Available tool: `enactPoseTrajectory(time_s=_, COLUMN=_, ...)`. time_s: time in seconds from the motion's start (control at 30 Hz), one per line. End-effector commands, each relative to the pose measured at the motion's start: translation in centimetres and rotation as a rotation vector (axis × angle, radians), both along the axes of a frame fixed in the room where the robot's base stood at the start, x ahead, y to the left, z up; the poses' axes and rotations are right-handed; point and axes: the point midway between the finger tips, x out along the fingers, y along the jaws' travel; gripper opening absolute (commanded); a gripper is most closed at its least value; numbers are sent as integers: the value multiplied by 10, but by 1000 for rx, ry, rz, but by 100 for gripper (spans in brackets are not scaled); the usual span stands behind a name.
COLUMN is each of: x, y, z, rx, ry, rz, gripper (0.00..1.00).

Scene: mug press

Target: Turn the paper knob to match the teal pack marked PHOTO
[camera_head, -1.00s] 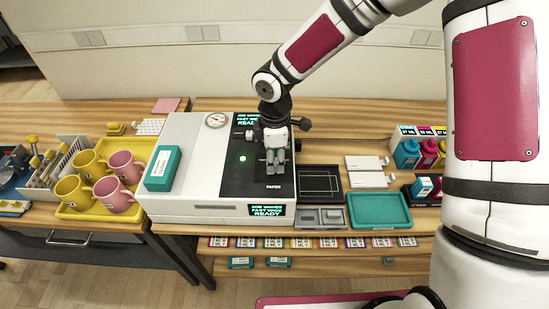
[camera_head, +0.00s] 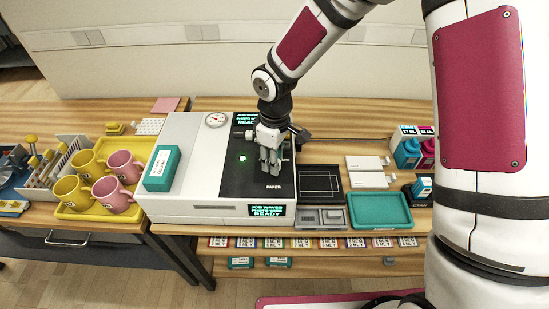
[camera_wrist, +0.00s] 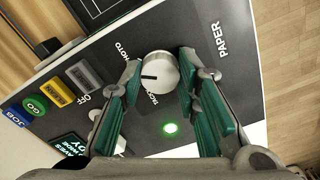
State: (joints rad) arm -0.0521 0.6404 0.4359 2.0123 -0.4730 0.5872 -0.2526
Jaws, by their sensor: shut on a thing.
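The paper knob (camera_wrist: 163,66) is a pale round knob with a dark pointer line, on the black panel of the press (camera_head: 200,135). In the wrist view its line points left, near the inner end of the word PHOTO; another label, partly hidden, lies below it. The word PAPER is printed to the right. My gripper (camera_wrist: 160,62) has its teal-padded fingers shut on both sides of the knob. In the head view my gripper (camera_head: 269,168) covers the knob. The teal pack (camera_head: 162,168) lies on the left top of the press; its white label is too small to read.
A lit green lamp (camera_wrist: 170,128) is near the knob. Buttons, including GO (camera_wrist: 35,105), line the panel. A yellow tray (camera_head: 75,214) with yellow and pink mugs stands left of the press. A teal tray (camera_head: 380,211) and a black framed plate (camera_head: 320,183) are at right.

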Motion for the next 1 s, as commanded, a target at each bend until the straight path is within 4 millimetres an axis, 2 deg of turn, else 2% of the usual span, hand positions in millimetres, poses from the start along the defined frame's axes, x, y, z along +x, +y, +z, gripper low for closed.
enactPoseTrajectory(time_s=0.43, x=0, y=0, z=0, rx=0, ry=-1, rz=-258, gripper=1)
enactPoseTrajectory(time_s=1.0, x=0, y=0, z=0, rx=1, ry=-1, rz=-309, gripper=1)
